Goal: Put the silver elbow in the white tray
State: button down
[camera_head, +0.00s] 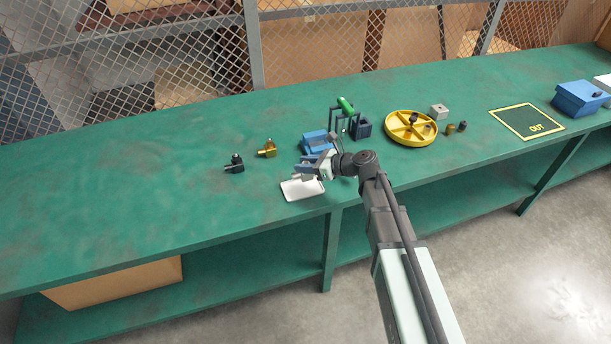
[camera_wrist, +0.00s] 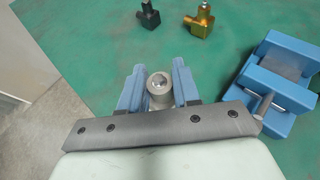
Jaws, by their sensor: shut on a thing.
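The silver elbow (camera_wrist: 158,88) sits between the two blue fingers of my gripper (camera_wrist: 159,90) in the wrist view, its round open end facing the camera. My gripper (camera_head: 305,168) is shut on it. In the head view my gripper is beside and over the back edge of the white tray (camera_head: 302,190), and the elbow is too small and covered to make out clearly. The tray lies flat near the front edge of the green bench, and its visible part looks empty. I cannot tell how high the elbow is above it.
A black fitting (camera_head: 235,163) and a brass fitting (camera_head: 267,149) stand left of my gripper. A blue vise (camera_head: 316,142) is close behind it. A rack with a green piece (camera_head: 345,105) and a yellow wheel-shaped tray (camera_head: 411,140) are farther right. The bench's left side is clear.

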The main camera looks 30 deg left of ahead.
jog(key=shift+f, duration=2.35)
jog(key=shift+f, duration=0.1)
jog(key=c, duration=0.8)
grip_release()
jog(key=shift+d, duration=0.15)
jog(key=v, duration=1.1)
jog(key=shift+d+r, duration=0.25)
jog(key=shift+d, duration=0.1)
